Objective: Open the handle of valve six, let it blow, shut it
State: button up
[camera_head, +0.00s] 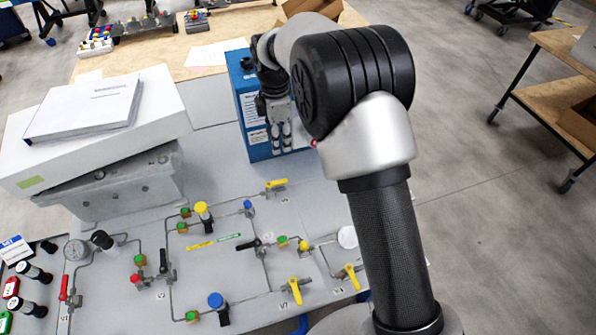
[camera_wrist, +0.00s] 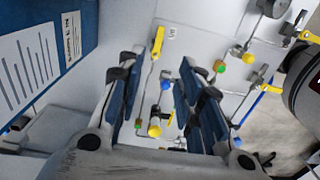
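The valve panel (camera_head: 228,262) is a grey board with thin pipes and several valves. One valve with a yellow lever handle (camera_head: 276,184) sits near its upper edge, below the blue box; its small label is unreadable. I take the yellow handle in the wrist view (camera_wrist: 157,42) to be the same one; it lies roughly in line with its pipe. I cannot tell for sure which valve is six. My gripper (camera_head: 282,143) hangs beside the blue box, above this handle in the picture. In the wrist view its two fingers (camera_wrist: 163,85) are spread with nothing between them.
The blue box (camera_head: 248,100) stands close beside my gripper. Yellow handles (camera_head: 294,290) and (camera_head: 351,274) sit at the panel's lower right, near my arm. A white case with a binder (camera_head: 85,108) stands at the left. A red-handled valve (camera_head: 64,288) is at the far left.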

aim_at(281, 181)
jog(key=f+b, duration=0.4)
jog(key=f, duration=1.3)
jog(key=shift+a+f, duration=0.15)
jog(key=shift+a, duration=0.05)
jog(key=shift+c, duration=0.5)
grip_shut()
